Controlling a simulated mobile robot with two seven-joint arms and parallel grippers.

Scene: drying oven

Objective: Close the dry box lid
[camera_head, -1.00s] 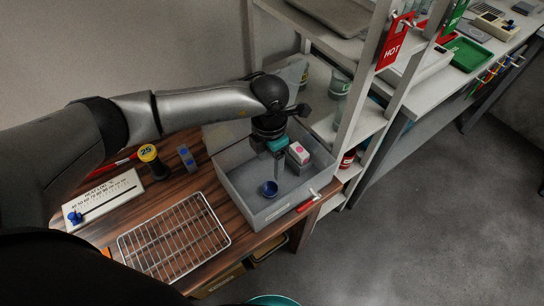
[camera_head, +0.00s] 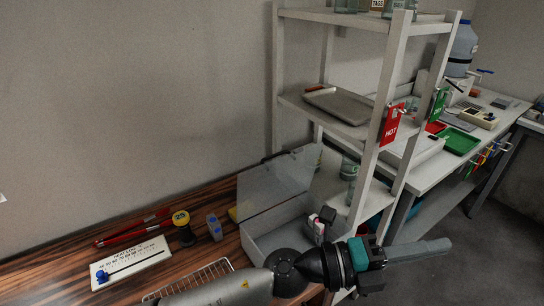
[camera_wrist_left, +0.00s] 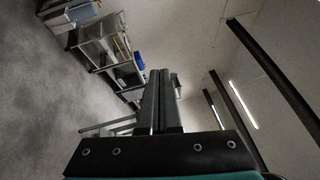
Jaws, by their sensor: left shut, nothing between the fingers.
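The dry box (camera_head: 268,243) is a grey open-topped bin on the wooden bench, in the lower middle of the head view. Its clear lid (camera_head: 278,182) stands raised at the back of the box. My left gripper (camera_head: 446,245) is shut and empty, pointing right, past the box's right side. In the left wrist view the two fingers (camera_wrist_left: 160,75) are together, with only the room beyond them. My right gripper is not in view.
A white shelf rack (camera_head: 384,110) stands right beside the box, with a red HOT tag (camera_head: 391,124) on its post. Open floor lies at right.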

